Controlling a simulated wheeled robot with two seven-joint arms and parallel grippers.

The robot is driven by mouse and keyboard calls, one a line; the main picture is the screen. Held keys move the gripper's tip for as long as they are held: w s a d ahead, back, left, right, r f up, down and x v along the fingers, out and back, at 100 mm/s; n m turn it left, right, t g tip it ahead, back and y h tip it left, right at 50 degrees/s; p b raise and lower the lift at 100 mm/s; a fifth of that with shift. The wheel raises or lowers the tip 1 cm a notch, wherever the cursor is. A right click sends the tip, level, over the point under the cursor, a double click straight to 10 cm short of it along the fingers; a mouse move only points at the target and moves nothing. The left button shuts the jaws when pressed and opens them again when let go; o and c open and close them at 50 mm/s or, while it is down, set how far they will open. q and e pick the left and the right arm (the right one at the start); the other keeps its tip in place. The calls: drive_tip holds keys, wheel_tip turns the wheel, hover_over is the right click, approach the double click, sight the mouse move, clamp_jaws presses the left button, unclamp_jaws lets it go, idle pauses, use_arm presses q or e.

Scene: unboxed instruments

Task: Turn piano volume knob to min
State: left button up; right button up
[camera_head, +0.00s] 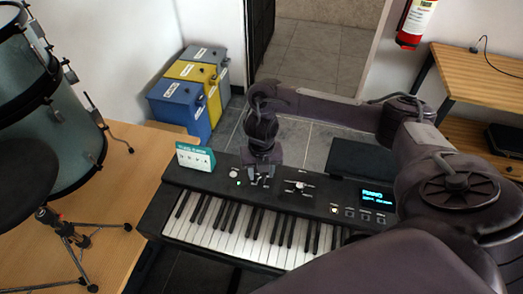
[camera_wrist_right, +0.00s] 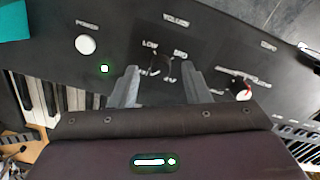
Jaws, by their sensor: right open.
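The black piano (camera_head: 250,205) stands in the middle of the head view, its control panel along the far edge of the keys. My right gripper (camera_head: 261,181) reaches down onto the left part of this panel. In the right wrist view its two fingers (camera_wrist_right: 160,82) are open, one on each side of a dark knob (camera_wrist_right: 161,66) under the "VOLUME" label. I cannot tell whether the fingers touch the knob, and its pointer is not clear. In the head view the gripper hides this knob. My left gripper is not in view.
A teal box (camera_head: 195,157) sits at the piano's left end. A lit display (camera_head: 376,197) is on the right. Drums (camera_head: 60,140) stand at left.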

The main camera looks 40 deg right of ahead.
sight(261, 177)
wheel_tip(261, 177, up, 7)
drive_tip(key=shift+f+p, duration=0.15)
drive_tip(key=shift+p, duration=0.9)
